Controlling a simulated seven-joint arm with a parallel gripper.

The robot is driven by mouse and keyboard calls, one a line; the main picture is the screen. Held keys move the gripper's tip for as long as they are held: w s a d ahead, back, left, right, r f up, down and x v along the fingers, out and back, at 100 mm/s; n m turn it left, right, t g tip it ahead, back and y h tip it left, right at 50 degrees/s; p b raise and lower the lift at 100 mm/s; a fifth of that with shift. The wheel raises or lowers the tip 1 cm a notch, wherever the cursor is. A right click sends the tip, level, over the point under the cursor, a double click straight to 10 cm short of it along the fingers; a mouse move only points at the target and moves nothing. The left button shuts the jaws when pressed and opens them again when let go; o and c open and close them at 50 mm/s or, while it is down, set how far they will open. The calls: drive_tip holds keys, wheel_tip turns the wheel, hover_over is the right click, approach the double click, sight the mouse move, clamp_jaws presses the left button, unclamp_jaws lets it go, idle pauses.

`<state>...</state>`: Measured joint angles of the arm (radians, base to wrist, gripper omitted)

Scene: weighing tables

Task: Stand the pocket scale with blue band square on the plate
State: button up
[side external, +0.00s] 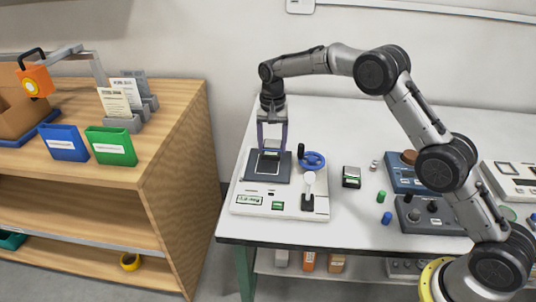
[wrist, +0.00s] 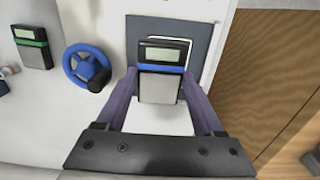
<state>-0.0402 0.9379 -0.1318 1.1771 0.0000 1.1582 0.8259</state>
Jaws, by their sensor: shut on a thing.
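The pocket scale with blue band (wrist: 161,68) is between the fingers of my gripper (wrist: 160,78) in the wrist view, its display facing the camera. My gripper (side external: 271,149) points down over the dark plate (side external: 252,175) in the side view and is shut on the scale. The plate also shows behind the scale in the wrist view (wrist: 199,36). The scale lies within the plate's outline, roughly in line with its edges. The fingers partly hide it in the side view, and I cannot tell whether its underside touches the plate.
A pocket scale with green band (side external: 351,177) lies on the table right of the white weighing device (side external: 285,205). Small green (side external: 381,196) and blue (side external: 387,217) cylinders stand further right.

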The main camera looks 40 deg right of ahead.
sight(268, 163)
drive_tip(key=shift+w+f, duration=0.85)
drive_tip(key=shift+f, duration=0.1)
drive_tip(key=shift+w+f, duration=0.1)
drive_tip(key=shift+f, duration=1.55)
drive_tip(key=o, duration=1.5)
drive_tip(key=shift+f, duration=0.15)
drive_tip(key=shift+o, duration=0.2)
